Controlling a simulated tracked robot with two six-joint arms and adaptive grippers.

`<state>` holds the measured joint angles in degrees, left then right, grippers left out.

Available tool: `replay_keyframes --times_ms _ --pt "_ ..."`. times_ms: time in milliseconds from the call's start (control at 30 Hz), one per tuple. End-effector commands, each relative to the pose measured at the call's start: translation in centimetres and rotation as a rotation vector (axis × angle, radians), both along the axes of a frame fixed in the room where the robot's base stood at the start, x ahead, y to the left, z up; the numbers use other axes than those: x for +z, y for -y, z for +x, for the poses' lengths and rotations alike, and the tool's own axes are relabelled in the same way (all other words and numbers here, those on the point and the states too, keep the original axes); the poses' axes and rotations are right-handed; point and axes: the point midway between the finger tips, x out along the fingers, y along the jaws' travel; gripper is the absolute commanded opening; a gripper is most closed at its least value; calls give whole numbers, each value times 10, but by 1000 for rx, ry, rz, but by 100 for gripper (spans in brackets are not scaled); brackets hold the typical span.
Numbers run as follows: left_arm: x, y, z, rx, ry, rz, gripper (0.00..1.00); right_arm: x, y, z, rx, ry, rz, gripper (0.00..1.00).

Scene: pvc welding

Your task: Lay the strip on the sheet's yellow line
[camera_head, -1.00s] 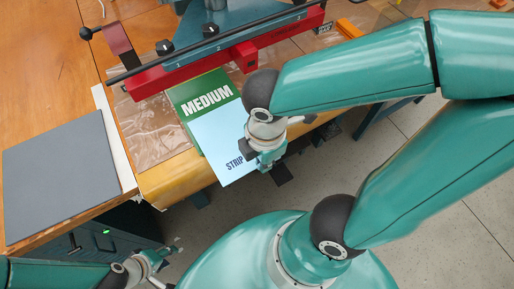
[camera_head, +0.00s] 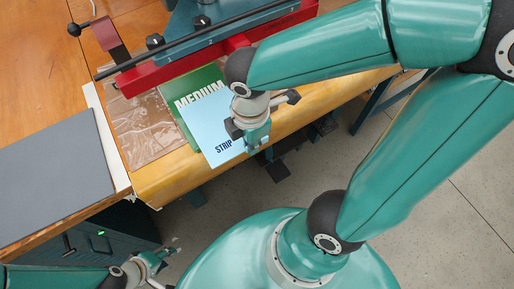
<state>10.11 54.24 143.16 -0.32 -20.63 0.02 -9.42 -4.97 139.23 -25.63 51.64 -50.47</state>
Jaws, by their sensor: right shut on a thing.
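The strip (camera_head: 215,122) is a light blue sheet lettered "STRIP". My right gripper (camera_head: 254,136) is shut on its right edge; the fingertips are partly hidden. The green sheet (camera_head: 178,92) lettered "MEDIUM" lies at the front of the bench, below the red bar. The strip overlaps the green sheet and covers part of its lettering; I cannot tell whether they touch. No yellow line can be made out on the green sheet. My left gripper (camera_head: 158,264) is open and empty at the lower left, in front of the bench.
A red and blue machine (camera_head: 200,55) with a long black bar stands behind the sheets. Clear film (camera_head: 142,135) lies to their left. A grey panel (camera_head: 50,175) lies on the left bench. The rounded bench front edge (camera_head: 165,185) runs below the sheets.

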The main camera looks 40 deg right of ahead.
Motion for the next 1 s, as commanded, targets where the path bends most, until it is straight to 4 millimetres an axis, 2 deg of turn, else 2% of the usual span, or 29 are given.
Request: replay_keyframes --times_ms 300,1000 --pt "-1 0 0 0 0 0 40 -4 7 32 2 -1 -1 0" --pt "12 0 0 0 0 0 40 -7 22 101 3 0 0 0"
